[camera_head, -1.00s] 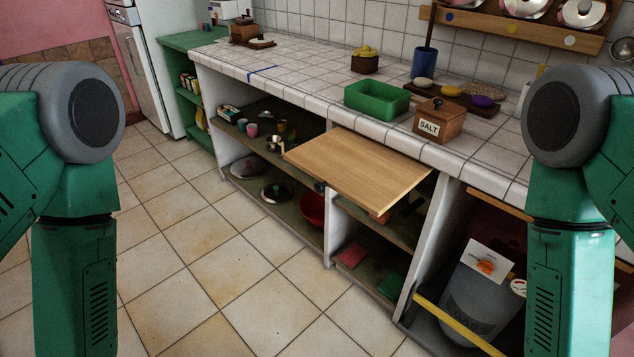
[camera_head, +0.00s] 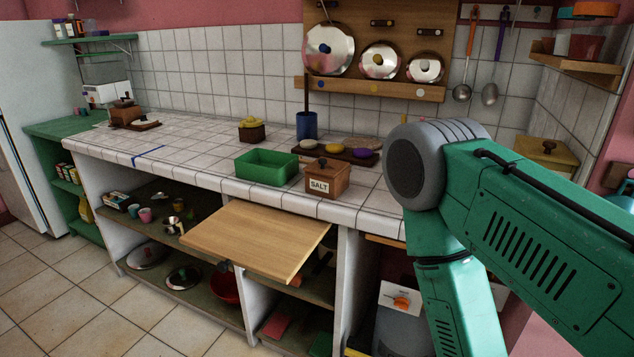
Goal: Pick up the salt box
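The salt box (camera_head: 327,179) is a small brown wooden box with a white SALT label on its front and a dark knob on its lid. It stands upright near the front edge of the tiled counter, just right of the green tray. My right arm shows at the right of the view, with its elbow right of the salt box in the picture. Neither of my grippers is in view, and my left arm is out of view.
A green tray (camera_head: 267,167) sits left of the box. A dark board (camera_head: 337,157) with several coloured lumps and a blue pot (camera_head: 307,126) stand behind. A wooden pull-out board (camera_head: 255,240) juts out below the counter. The counter's left part is mostly clear.

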